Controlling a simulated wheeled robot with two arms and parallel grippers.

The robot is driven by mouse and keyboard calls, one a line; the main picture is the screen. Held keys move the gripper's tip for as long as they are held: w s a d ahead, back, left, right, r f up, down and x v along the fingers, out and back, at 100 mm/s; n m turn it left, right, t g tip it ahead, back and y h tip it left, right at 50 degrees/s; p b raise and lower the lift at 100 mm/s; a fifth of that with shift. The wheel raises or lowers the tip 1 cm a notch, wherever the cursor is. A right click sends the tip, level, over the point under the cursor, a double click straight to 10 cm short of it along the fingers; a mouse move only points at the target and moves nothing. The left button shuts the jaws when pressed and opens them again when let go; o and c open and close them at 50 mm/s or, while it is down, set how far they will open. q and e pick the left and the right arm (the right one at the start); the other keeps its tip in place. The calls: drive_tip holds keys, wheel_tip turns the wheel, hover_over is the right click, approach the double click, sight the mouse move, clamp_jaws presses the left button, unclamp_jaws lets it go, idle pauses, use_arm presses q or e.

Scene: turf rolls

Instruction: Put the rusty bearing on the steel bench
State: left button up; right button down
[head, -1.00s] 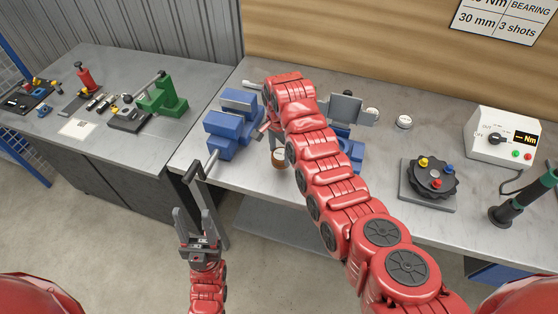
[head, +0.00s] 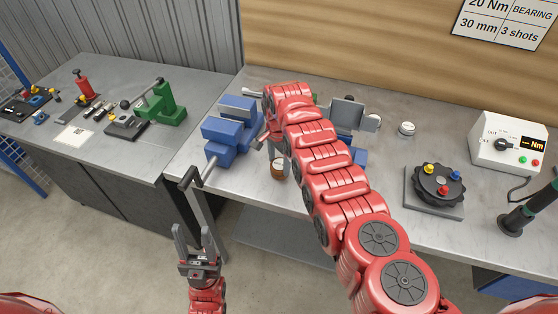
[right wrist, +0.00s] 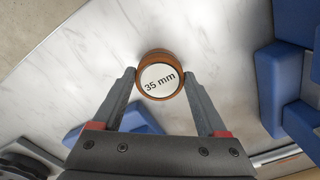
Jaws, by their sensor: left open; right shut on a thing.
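The rusty bearing (right wrist: 160,53) is a short brown cylinder with a white top marked "35 mm". In the right wrist view it sits between the fingertips of my right gripper (right wrist: 159,76), which is shut on it. In the head view the bearing (head: 278,172) is near the front edge of the steel bench (head: 385,192), just right of the blue vise; I cannot tell whether it touches the bench top. My right arm hides part of the gripper there. My left gripper (head: 193,233) is open and empty, in front of the bench and low.
A blue vise (head: 222,140) with a long handle stands left of the bearing. A darker side bench (head: 70,140) holds a green press and small parts.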

sight(279, 165)
drive_tip(key=shift+f, duration=0.2)
unclamp_jaws()
drive_tip(key=shift+r, duration=0.15)
drive_tip(key=shift+r, duration=0.45)
wheel_tip(279, 165, up, 11)
drive_tip(key=b, duration=0.3)
drive_tip(key=shift+b, duration=0.4)
drive_tip(key=shift+r, duration=0.15)
